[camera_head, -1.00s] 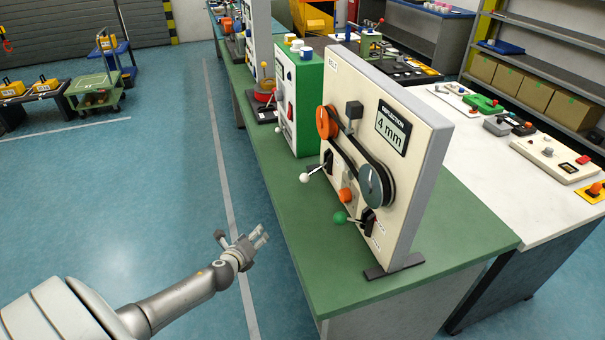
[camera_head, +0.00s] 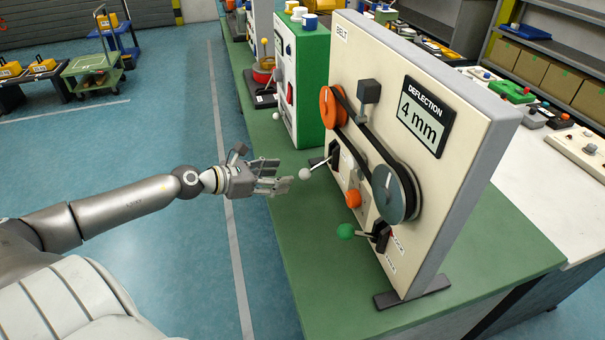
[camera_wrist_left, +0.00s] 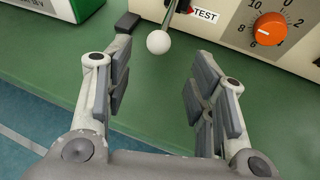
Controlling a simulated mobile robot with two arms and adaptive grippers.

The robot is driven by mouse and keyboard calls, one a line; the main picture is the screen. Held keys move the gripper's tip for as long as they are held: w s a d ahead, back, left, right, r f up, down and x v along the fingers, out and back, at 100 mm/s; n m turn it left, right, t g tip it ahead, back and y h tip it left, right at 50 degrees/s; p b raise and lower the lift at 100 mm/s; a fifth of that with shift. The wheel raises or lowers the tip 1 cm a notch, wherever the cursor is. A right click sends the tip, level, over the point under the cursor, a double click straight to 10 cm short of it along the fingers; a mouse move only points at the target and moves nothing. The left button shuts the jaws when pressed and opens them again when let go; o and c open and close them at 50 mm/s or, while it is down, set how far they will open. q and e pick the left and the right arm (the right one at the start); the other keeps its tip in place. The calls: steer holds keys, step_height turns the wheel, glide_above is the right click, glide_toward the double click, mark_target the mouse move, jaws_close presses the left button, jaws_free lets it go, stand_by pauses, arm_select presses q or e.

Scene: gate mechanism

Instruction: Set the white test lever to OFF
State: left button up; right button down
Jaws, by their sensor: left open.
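The white test lever shows in the head view as a white ball knob (camera_head: 304,173) on a thin rod, sticking out from a black slot (camera_head: 334,153) on the belt panel. In the left wrist view the white knob (camera_wrist_left: 158,41) sits ahead of my fingers, near the middle, with a TEST label (camera_wrist_left: 204,15) beside its rod. My left gripper (camera_head: 280,176) is open and empty, just left of the knob in the head view. It also shows in the left wrist view (camera_wrist_left: 158,92), its fingers apart and not touching the knob. My right gripper is not in view.
The belt panel (camera_head: 470,120) stands on the green table (camera_head: 340,310). It carries an orange knob (camera_head: 353,198), a green-ball lever (camera_head: 346,231), two pulleys with a belt, and a display reading 4 mm (camera_head: 421,117). A green box (camera_head: 310,85) stands behind.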

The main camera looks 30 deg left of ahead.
mark_target(300, 174)
arm_select(q)
steer(key=shift+w+d+f, duration=0.1)
steer(key=shift+w, duration=0.35)
steer(key=shift+p+x, duration=0.3)
steer(key=shift+x, duration=0.7)
steer(key=p+x, duration=0.1)
steer(key=x, duration=0.3)
steer(key=shift+w+f, duration=0.2)
steer(key=shift+w, duration=0.05)
steer(key=shift+x, duration=0.8)
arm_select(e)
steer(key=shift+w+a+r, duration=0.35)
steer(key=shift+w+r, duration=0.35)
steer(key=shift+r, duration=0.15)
arm_select(q)
steer(key=shift+s, duration=0.1)
jaws_close()
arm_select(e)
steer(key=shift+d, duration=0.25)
